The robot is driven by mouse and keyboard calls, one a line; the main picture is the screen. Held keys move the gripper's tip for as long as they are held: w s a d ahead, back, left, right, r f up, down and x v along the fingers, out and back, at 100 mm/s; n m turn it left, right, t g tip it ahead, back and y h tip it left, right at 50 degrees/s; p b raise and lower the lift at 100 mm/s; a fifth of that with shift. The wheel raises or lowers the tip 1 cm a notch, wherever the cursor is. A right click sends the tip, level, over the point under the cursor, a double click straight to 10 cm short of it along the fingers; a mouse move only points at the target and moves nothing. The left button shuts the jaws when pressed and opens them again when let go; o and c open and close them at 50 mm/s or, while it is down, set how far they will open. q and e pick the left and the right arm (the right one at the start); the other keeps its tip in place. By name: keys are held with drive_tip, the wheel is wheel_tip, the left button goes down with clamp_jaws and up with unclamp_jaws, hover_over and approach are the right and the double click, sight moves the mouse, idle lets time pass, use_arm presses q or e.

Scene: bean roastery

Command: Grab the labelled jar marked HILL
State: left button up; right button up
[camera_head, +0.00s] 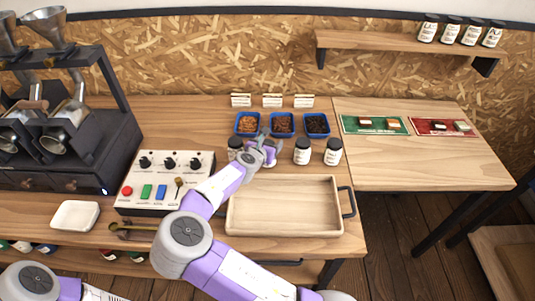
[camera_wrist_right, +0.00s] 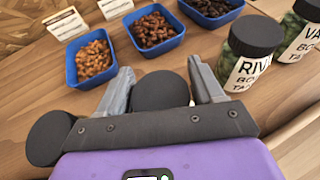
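Several glass jars with black lids and white labels stand in a row on the table. My right gripper (camera_head: 262,140) is down at the second jar from the left. In the right wrist view, that jar's black lid (camera_wrist_right: 160,90) sits between the spread fingers of my right gripper (camera_wrist_right: 162,75); its label is hidden. The jar to its right reads "RIV..." (camera_wrist_right: 252,50), and the one beyond starts "VA" (camera_wrist_right: 300,30). The leftmost jar (camera_head: 235,147) shows only its lid (camera_wrist_right: 50,138) in the wrist view. No label reading HILL is legible. My left gripper is out of view.
Blue bins of beans (camera_head: 282,123) with small cards (camera_head: 272,100) stand behind the jars. A wooden tray (camera_head: 285,205) lies in front, a control box (camera_head: 165,180) to the left. More jars (camera_head: 450,31) stand on the wall shelf. The right table (camera_head: 430,165) is mostly clear.

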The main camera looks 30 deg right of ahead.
drive_tip(key=c, duration=0.8)
